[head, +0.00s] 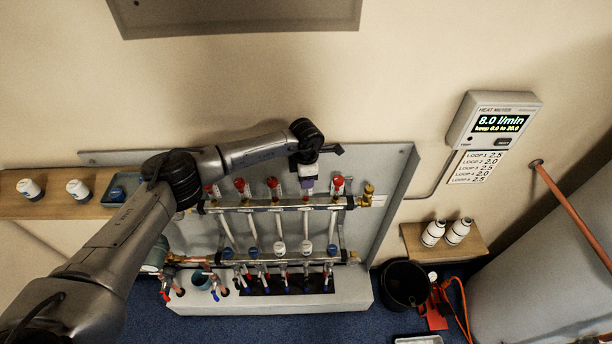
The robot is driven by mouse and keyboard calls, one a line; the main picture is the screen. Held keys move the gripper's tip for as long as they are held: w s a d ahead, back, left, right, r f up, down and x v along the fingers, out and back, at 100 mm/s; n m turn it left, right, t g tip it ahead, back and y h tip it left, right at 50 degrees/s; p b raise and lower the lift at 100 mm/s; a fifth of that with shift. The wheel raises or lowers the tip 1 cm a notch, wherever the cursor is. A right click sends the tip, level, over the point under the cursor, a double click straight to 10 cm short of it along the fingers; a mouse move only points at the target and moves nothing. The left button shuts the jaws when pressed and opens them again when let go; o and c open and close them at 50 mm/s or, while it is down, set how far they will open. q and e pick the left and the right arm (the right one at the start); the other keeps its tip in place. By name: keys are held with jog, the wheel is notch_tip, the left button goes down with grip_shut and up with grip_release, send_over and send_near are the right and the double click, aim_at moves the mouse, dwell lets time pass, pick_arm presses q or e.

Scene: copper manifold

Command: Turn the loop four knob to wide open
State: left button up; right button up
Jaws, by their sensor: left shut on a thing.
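The copper manifold has an upper rail (258,208) with a row of red-topped knobs, among them the third from the left (273,184) and the rightmost (338,184). My left gripper (307,184) points down at the fourth place from the left on this rail, between those two. It is shut on the knob there, which the fingers mostly hide. Its setting cannot be read. My right gripper is not in view.
A lower rail (290,261) carries blue and white caps. Small handles hang beneath it. A label list (477,167) is under the meter. White bottles (433,233) stand on the right shelf; a black bucket (405,284) is on the floor. The left shelf (52,205) holds white-capped items.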

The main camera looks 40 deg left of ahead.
pick_arm(q)
jog(key=shift+r+n+p, duration=0.15)
jog(key=shift+n+p, duration=0.35)
jog(key=shift+n, duration=1.7)
jog(key=o, duration=0.9)
notch_tip(320, 180, up, 14)
jog(key=shift+f+b, duration=0.15)
jog(key=shift+b, duration=0.25)
